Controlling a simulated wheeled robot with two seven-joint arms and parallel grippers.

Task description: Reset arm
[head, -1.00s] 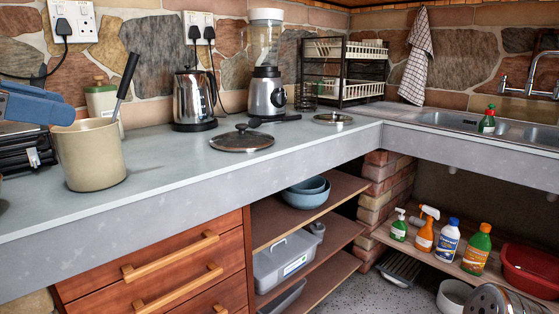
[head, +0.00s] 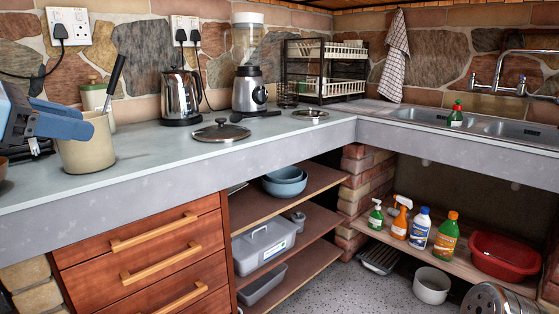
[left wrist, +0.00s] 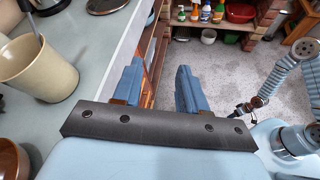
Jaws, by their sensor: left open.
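My left gripper (left wrist: 158,88) is open and empty in the left wrist view, its two blue fingers apart over the counter's front edge and the floor. In the head view my left gripper (head: 62,122) comes in at the left edge, in front of the beige utensil pot (head: 86,152). In the left wrist view that pot (left wrist: 38,72) stands to the left of the fingers, apart from them. My right gripper cannot be seen; a grey-blue arm of mine shows at the right of the left wrist view.
The grey counter (head: 160,160) holds a kettle (head: 181,97), a blender (head: 248,85), a pan lid (head: 220,132) and a dish rack (head: 325,70). Wooden drawers (head: 140,258) and open shelves are below. Several bottles and a red basin (head: 503,254) sit on the low shelf. The speckled floor is partly free.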

